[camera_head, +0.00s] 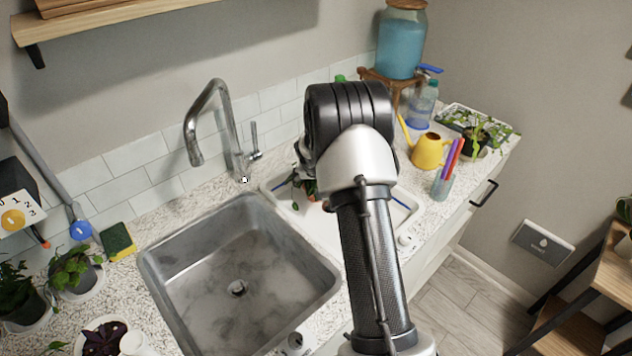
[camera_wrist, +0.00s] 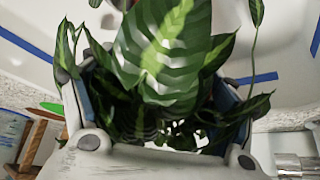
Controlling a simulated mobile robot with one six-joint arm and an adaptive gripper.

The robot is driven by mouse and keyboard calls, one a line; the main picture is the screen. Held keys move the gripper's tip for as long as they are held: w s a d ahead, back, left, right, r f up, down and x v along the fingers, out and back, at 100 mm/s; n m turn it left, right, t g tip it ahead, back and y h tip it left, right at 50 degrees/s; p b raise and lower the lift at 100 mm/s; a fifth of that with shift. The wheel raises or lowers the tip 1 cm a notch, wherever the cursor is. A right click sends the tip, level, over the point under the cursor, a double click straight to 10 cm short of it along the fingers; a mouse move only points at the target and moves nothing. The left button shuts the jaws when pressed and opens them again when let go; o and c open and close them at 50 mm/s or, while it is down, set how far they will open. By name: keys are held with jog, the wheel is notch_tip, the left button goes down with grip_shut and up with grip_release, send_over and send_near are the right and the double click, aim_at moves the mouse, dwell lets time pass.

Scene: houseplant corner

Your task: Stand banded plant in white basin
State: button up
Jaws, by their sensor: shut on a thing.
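The banded plant (camera_wrist: 170,60) fills the middle of the wrist view, with broad dark green leaves marked in pale bands. My gripper (camera_wrist: 163,112) is shut on it, its blue-lined fingers on either side; the leaves hide the pot there. In the head view the plant (camera_head: 309,187) shows only as a bit of leaf and reddish-orange beside my arm. My gripper (camera_head: 302,172) is mostly hidden there. The white basin (camera_head: 404,206), with blue line marks, lies right of the sink behind my arm. It also shows in the wrist view (camera_wrist: 288,38) behind the leaves. I cannot tell whether the pot touches it.
The steel sink (camera_head: 238,285) with its faucet (camera_head: 205,120) is left of the basin. A yellow watering can (camera_head: 430,150), a cup of markers (camera_head: 443,183) and another potted plant (camera_head: 480,135) stand to the right. More pots (camera_head: 75,275) and a sponge (camera_head: 117,240) are at left.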

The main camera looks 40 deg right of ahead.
jog(key=shift+f, duration=0.15)
jog(key=o, duration=1.4)
